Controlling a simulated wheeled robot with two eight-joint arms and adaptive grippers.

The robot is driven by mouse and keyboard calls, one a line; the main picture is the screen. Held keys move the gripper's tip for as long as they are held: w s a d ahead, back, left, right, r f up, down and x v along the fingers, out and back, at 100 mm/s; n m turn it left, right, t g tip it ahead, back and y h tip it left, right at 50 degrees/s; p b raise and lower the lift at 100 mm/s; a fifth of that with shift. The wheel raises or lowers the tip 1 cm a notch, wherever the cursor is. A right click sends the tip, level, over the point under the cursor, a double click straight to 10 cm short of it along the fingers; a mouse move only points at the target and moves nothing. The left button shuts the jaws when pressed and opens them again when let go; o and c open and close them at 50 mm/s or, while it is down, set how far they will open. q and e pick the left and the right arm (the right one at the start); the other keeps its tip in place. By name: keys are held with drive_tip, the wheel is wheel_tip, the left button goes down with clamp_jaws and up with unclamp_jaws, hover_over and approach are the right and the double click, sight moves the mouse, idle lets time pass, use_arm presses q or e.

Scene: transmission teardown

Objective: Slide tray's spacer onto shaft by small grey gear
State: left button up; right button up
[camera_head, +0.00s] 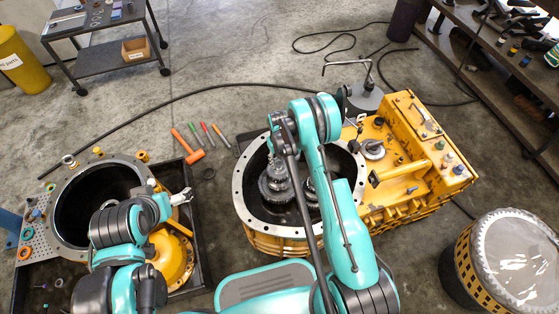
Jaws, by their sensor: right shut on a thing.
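My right gripper (279,146) points down over the open round housing (244,212) at the centre. It is shut on a small part at the top of the left gear stack; the part, most likely the spacer, is too small and covered to make out. Grey gears on a shaft (274,184) stand in the housing just below the gripper. A second gear stack (310,190) stands to their right, partly behind my arm. I cannot tell which gear is the small grey one. My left gripper (184,196) is beside the left ring housing; its finger opening is unclear.
A perforated grey tray (41,238) with coloured rings lies at the far left. A black bin (203,272) holds the left ring housing (68,190) and a yellow cover (172,260). A yellow casing (420,175) adjoins the central housing's right. Tools (190,150) lie behind.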

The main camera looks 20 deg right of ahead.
sight(280, 165)
drive_tip(key=shift+f, duration=1.65)
drive_tip(key=o, duration=1.8)
drive_tip(key=shift+c, duration=0.2)
drive_tip(key=shift+r+p, duration=1.75)
drive_tip(key=shift+r, duration=2.2)
